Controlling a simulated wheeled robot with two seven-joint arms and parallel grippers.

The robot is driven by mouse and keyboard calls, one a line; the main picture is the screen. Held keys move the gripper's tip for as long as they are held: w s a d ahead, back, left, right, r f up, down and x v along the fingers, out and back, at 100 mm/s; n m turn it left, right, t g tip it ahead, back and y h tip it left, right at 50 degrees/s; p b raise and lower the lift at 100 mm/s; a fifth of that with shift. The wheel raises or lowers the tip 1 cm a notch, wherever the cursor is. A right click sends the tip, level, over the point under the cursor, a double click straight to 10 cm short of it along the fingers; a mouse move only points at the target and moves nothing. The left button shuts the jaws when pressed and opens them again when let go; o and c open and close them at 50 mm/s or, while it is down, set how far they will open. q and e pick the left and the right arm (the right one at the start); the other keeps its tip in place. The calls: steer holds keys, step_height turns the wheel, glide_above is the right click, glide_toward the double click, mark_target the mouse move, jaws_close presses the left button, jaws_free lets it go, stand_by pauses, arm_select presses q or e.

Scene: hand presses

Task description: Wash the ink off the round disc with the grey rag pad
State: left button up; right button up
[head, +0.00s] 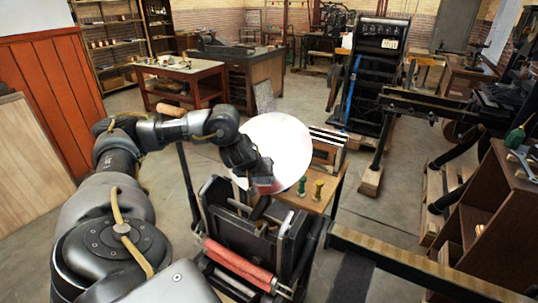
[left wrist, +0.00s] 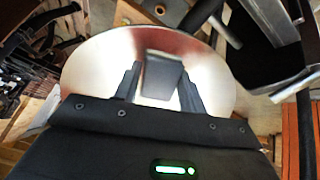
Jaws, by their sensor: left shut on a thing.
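The round disc (head: 282,138) is pale and shiny, tilted above the press in the middle of the head view. It also fills much of the left wrist view (left wrist: 92,72), where a reddish-brown smear shows along its upper part. My left gripper (head: 264,186) is at the disc's lower part in the head view. It is shut on the grey rag pad (left wrist: 163,76), which shows between the two fingers in front of the disc. Whether the pad touches the disc, I cannot tell. My right gripper is not in view.
The hand press has red rollers (head: 238,264) below the disc. A small wooden table (head: 314,204) just right of the disc holds green-handled (head: 302,186) and yellow-handled (head: 318,189) tools and a striped box (head: 326,148). A brown cabinet (head: 502,200) stands at right.

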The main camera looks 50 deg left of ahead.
mark_target(286, 156)
arm_select(q)
steer(key=shift+s+f, duration=0.25)
steer(key=shift+s, duration=0.1)
steer(key=w+r+p, duration=0.1)
steer(key=w+p, duration=0.1)
steer(key=w+r+p, duration=0.1)
steer(key=r+p, duration=0.1)
steer(key=shift+w+d, duration=0.2)
steer(key=shift+w, duration=0.2)
steer(key=shift+w+r+p, duration=0.1)
steer(key=shift+w+p, duration=0.25)
steer(key=shift+w, duration=0.1)
steer(key=shift+w+r+p, duration=0.25)
steer(key=shift+r+p, duration=0.15)
steer(key=shift+p, duration=0.05)
steer(key=w+r+p, duration=0.2)
steer(key=w, duration=0.1)
steer(key=shift+d+p, duration=0.15)
steer(key=shift+p, duration=0.15)
steer(key=shift+w+r+p, duration=0.1)
steer(key=shift+w+p, duration=0.2)
steer(key=shift+w, duration=0.2)
